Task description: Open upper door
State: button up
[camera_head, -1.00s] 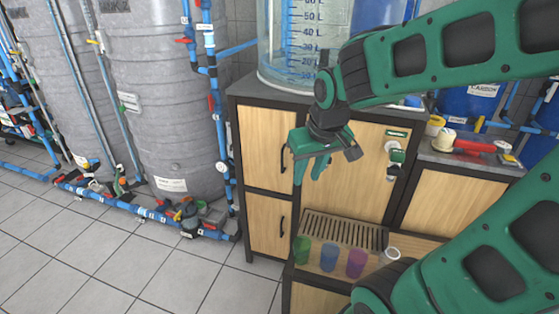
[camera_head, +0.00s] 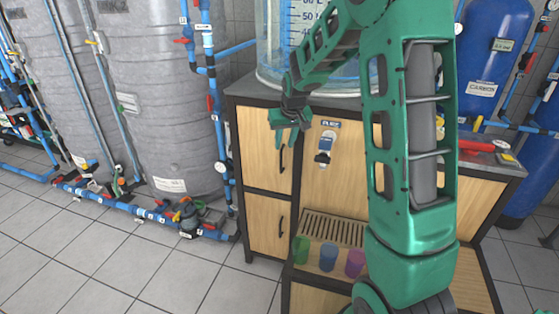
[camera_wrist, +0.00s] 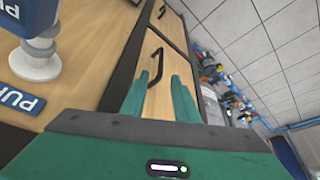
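The upper door (camera_head: 258,148) is a light wood panel at the left of the dark-framed cabinet and is shut. Its black bar handle (camera_head: 281,157) is on the door's right side. In the wrist view, the handle (camera_wrist: 152,68) shows ahead, in the gap between my green fingertips. My gripper (camera_head: 285,132) is in front of the door's upper right part, just above the handle in the head view. Its fingers (camera_wrist: 159,92) are apart and hold nothing. I see no contact with the handle.
The lower door (camera_head: 268,225) is shut below. A dispenser tap (camera_head: 324,147) is right of the upper door. Several coloured cups (camera_head: 328,257) stand on the ledge below it. A large clear tank (camera_head: 272,45) stands on top. Tiled floor (camera_head: 215,285) is free in front.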

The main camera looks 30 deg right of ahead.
aim_at(281, 156)
jog(key=x, duration=1)
jog(key=shift+f, duration=0.1)
grip_shut()
